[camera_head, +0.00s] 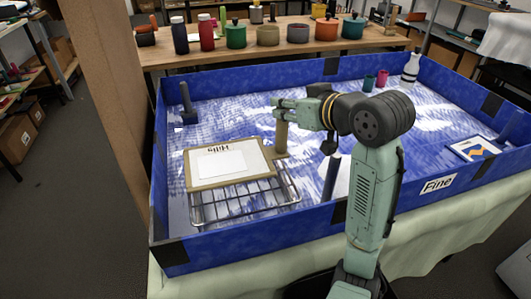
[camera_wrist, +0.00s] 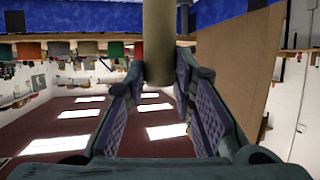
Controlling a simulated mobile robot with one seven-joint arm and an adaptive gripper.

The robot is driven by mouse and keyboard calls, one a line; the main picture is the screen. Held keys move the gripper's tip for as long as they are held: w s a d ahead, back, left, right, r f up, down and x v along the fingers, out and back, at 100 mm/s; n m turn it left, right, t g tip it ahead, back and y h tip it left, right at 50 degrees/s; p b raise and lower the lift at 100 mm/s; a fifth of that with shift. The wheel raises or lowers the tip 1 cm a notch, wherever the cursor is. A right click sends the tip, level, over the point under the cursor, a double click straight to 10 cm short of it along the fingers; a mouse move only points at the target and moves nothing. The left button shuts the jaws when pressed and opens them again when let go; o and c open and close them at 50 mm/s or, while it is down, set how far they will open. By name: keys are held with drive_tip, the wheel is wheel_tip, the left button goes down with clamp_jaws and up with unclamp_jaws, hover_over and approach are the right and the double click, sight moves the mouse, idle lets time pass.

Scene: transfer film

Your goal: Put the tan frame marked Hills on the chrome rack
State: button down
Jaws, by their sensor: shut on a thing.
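The tan frame marked Hills (camera_head: 262,174) is in the left part of the blue tray, with a white panel and upside-down lettering. An upright tan handle (camera_head: 281,138) stands at its right edge. My gripper (camera_head: 281,106) is shut on the upper part of this handle. The wrist view shows the handle (camera_wrist: 159,40) between the two fingers (camera_wrist: 160,88). The chrome rack (camera_head: 245,207) shows below the frame, its front and right wires bare. The frame covers the rest of it. I cannot tell whether the frame touches the rack.
The blue-walled tray (camera_head: 400,205) surrounds the work, with a label reading Fine. A dark post (camera_head: 186,100) stands at back left. A white bottle (camera_head: 411,66) and small cups (camera_head: 369,82) stand at back right. A card (camera_head: 472,149) lies at right.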

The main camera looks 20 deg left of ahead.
sight(285, 136)
drive_tip(key=shift+f+p, duration=0.4)
drive_tip(key=shift+f, duration=3.55)
drive_tip(key=shift+f, duration=0.15)
drive_tip(key=c, duration=1.4)
unclamp_jaws()
drive_tip(key=shift+o, duration=0.2)
drive_tip(key=shift+s+d+r, duration=0.15)
drive_tip(key=shift+r, duration=0.05)
drive_tip(key=b+v, duration=0.1)
drive_tip(key=v, duration=1)
drive_tip(key=shift+s+d+r+b, duration=0.2)
drive_tip(key=shift+s+b, duration=0.05)
drive_tip(key=shift+b, duration=0.15)
